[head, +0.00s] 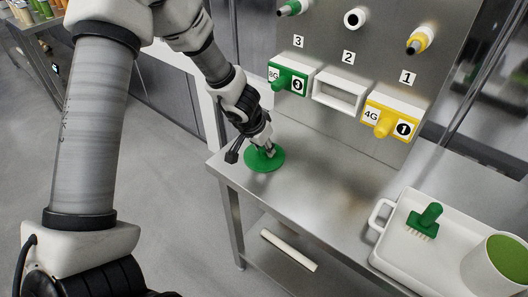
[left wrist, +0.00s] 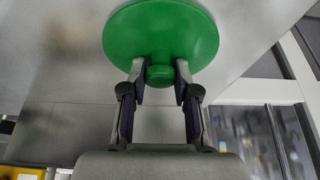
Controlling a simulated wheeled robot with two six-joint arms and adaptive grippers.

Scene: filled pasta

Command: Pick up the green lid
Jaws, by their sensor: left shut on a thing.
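The green lid (head: 262,162) is a round disc at the left end of the steel table in the head view. In the left wrist view the lid (left wrist: 160,32) fills the top middle, with its short round knob (left wrist: 159,74) pointing toward my gripper. My left gripper (head: 268,148) comes down on the lid from above. In the left wrist view its fingers (left wrist: 160,82) stand on both sides of the knob and are shut on it. I cannot tell whether the lid rests on the table or is slightly raised. My right gripper is not in view.
The steel table (head: 310,200) is clear in the middle. A white tray (head: 390,245) at the right holds a green brush (head: 425,220) and a white container (head: 497,265) with green contents. Green (head: 289,77) and yellow (head: 391,118) numbered blocks are on the back panel.

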